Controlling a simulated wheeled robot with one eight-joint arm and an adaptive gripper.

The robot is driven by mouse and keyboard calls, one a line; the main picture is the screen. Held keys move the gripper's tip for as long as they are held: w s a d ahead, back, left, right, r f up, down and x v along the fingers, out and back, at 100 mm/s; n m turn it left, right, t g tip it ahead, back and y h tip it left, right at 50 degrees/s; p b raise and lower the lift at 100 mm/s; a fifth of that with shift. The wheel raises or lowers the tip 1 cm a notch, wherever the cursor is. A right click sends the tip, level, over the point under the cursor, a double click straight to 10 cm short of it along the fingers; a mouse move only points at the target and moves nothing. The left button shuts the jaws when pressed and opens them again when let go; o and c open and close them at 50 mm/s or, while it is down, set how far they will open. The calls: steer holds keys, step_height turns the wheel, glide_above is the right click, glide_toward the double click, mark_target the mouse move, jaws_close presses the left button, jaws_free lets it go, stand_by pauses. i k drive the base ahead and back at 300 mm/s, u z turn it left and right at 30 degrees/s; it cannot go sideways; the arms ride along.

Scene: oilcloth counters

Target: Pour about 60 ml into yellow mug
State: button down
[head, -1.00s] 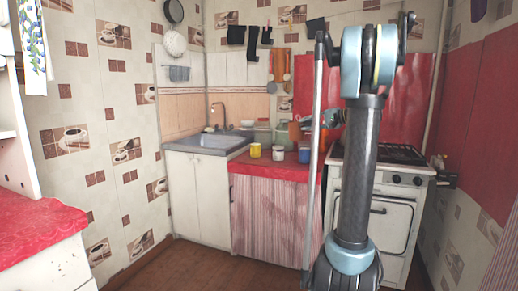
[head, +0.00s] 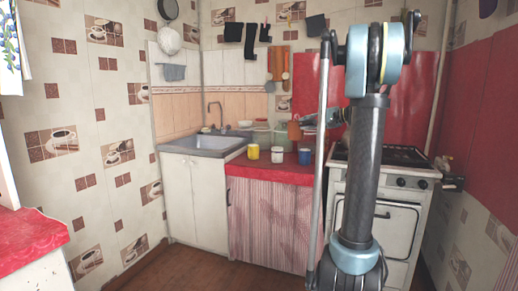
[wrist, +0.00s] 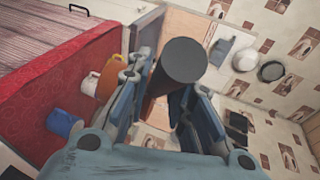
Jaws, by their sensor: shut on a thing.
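The yellow mug (head: 253,152) stands on the red counter, left of a white mug (head: 278,154) and a blue mug (head: 304,156). In the wrist view the yellow mug (wrist: 106,76), the white mug (wrist: 90,84) and the blue mug (wrist: 62,123) lie left of my fingers. My gripper (head: 308,120) is above the counter, higher than the mugs and to the right of the yellow one. It is shut on a brown vessel (head: 294,131). In the wrist view a dark round end (wrist: 183,62) shows between the fingers (wrist: 160,100). Any liquid is hidden.
A sink (head: 212,143) with a tap is left of the mugs. A white stove (head: 385,200) stands to the right, partly behind my arm. Dishes (head: 262,127) sit behind the mugs. A red-topped counter (head: 25,240) is at the left edge.

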mark_target(254, 150)
steer(key=u, duration=0.05)
steer(key=i, duration=1.3)
